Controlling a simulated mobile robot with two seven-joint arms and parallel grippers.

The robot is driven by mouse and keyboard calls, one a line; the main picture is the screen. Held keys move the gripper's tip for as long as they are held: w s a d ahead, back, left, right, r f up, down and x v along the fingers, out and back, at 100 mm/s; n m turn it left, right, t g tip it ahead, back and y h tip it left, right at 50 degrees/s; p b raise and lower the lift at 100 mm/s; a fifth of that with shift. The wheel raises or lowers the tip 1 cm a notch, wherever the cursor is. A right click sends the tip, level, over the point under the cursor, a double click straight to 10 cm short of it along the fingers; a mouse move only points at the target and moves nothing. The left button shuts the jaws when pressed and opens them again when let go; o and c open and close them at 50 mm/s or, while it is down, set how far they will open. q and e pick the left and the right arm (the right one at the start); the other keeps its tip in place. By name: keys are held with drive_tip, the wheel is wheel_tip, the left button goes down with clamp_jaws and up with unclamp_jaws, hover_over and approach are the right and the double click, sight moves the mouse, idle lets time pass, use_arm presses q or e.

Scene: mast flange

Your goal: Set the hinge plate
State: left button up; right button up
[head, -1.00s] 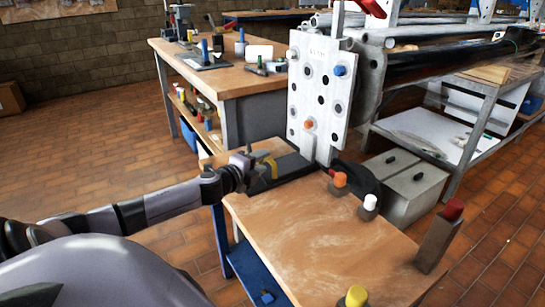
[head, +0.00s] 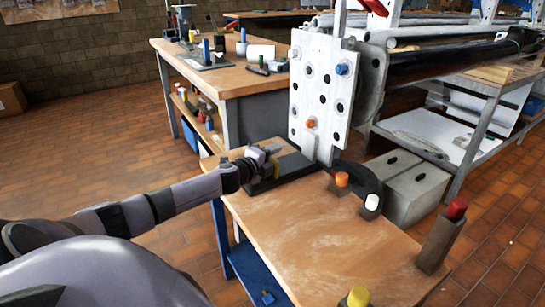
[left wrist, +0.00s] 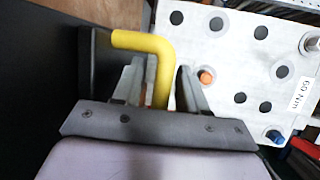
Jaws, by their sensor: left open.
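The pale hinge plate (head: 322,88) stands upright at the back of the near bench, with several dark holes, an orange-capped pin (head: 310,124) low and a blue-capped pin (head: 341,69) high. It also shows in the left wrist view (left wrist: 235,62), with a printed label. My left gripper (head: 272,153) is beside the dark base left of the plate. In the left wrist view its fingers (left wrist: 160,88) are open on either side of a yellow bent handle (left wrist: 148,40); contact cannot be told. My right gripper is not in view.
Capped blocks in orange (head: 342,180), white (head: 372,202), red (head: 456,209) and yellow (head: 358,296) stand along the right side of the near bench (head: 290,235). Its middle is clear. Grey boxes (head: 410,185) and a pipe rack (head: 440,60) stand behind, right.

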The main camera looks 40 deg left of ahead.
sight(305, 145)
use_arm(q)
clamp_jaws()
drive_tip(key=w, duration=0.2)
drive_tip(key=w+d, duration=0.1)
drive_tip(key=w, duration=0.2)
drive_tip(key=w+d+b, duration=0.1)
drive_tip(key=w, duration=0.2)
drive_tip(key=shift+w+d+f, duration=0.1)
drive_tip(key=shift+w+d, duration=0.05)
drive_tip(key=shift+d, duration=0.05)
drive_tip(key=shift+w+d+b, duration=0.2)
drive_tip(key=shift+w+b, duration=0.15)
drive_tip(key=shift+w, duration=0.3)
drive_tip(key=shift+w+r, duration=0.1)
drive_tip(key=shift+r, duration=0.25)
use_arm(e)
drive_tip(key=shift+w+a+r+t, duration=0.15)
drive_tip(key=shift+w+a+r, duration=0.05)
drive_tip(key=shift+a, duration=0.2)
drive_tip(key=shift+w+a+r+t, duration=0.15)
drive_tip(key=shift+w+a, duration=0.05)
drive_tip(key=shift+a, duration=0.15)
use_arm(q)
unclamp_jaws()
drive_tip(key=shift+w+f, duration=0.1)
drive_tip(key=shift+w+d+f, duration=0.1)
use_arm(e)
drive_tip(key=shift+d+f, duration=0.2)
